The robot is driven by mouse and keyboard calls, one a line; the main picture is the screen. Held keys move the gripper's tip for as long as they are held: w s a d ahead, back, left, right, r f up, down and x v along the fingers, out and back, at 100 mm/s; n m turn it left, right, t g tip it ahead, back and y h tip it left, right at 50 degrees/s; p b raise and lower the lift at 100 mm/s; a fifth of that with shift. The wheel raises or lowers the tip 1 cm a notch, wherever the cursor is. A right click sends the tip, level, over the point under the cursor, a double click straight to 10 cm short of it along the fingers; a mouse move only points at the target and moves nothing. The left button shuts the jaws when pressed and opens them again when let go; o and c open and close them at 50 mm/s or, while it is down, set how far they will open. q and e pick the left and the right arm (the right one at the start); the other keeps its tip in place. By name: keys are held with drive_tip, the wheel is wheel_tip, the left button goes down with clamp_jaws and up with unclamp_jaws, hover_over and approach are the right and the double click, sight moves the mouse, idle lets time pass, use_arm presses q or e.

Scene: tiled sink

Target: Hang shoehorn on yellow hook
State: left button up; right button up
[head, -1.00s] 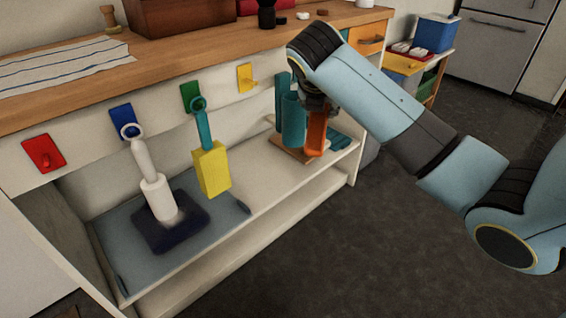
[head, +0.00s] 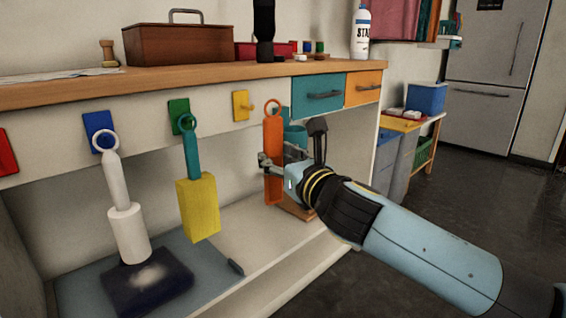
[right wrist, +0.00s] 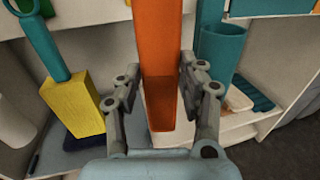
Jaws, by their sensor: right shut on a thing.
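The orange shoehorn (head: 273,130) is upright, with a ring at its top. My right gripper (head: 276,165) is shut on its body and holds it in front of the teal cup (head: 295,136). The shoehorn's orange body also shows between the two fingers in the right wrist view (right wrist: 161,60). The yellow hook (head: 241,105) is on the front panel below the counter, just left of the shoehorn's ring and apart from it. My left gripper is out of view.
A yellow-and-teal brush (head: 198,205) hangs on the green hook (head: 178,108), and a white one (head: 128,230) on the blue hook (head: 97,124). A red hook (head: 5,150) is at the far left. Teal (head: 318,97) and orange (head: 363,87) drawers are to the right.

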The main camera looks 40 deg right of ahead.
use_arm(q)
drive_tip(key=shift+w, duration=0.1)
use_arm(e)
drive_tip(key=w+f, duration=0.1)
drive_tip(key=w, duration=0.7)
drive_tip(key=shift+a+f, duration=0.2)
drive_tip(key=shift+a, duration=0.1)
idle(0.5)
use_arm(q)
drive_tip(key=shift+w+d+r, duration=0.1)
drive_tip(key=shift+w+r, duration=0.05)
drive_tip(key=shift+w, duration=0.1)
use_arm(e)
drive_tip(key=o, duration=1.2)
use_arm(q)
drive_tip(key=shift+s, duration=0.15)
use_arm(e)
drive_tip(key=shift+o, duration=0.2)
drive_tip(key=s+a, duration=0.2)
drive_tip(key=s, duration=1)
